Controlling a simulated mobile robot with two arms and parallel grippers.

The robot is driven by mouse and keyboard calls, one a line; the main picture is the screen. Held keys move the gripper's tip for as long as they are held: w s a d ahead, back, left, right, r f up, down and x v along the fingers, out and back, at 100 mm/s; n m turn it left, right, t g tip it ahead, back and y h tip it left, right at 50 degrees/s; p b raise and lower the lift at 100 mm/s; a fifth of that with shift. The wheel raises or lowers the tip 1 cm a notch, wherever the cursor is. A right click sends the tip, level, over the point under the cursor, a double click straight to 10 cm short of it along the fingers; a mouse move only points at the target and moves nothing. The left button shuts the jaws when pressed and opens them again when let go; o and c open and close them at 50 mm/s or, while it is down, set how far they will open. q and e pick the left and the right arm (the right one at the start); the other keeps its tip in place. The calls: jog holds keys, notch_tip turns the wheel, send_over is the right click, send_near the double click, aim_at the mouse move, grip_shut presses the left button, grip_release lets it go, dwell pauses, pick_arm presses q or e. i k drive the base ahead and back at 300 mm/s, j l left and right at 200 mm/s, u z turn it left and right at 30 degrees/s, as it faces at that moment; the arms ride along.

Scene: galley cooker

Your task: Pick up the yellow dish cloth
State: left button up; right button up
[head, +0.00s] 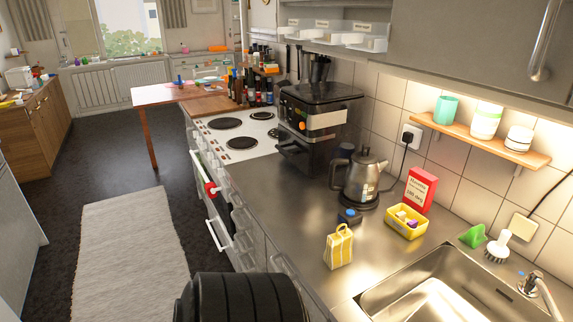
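The yellow dish cloth (339,247) appears to be the yellow-and-white striped item on the steel counter (275,190). It stands upright in a folded shape near the counter's front edge, left of the sink. Nothing is touching it. A black ribbed rounded part at the bottom of the head view seems to be a piece of my own arm. Neither of my grippers shows in this view.
A small dark blue item (349,216) lies behind the cloth. A yellow tub (407,222), a red box (420,189) and a kettle (361,180) stand further back. The sink (440,290) lies to the right. The counter left of the cloth is clear.

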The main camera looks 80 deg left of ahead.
aim_at(338, 253)
jog(key=u, duration=1.95)
jog(key=z, duration=2.8)
jog(key=u, duration=2.65)
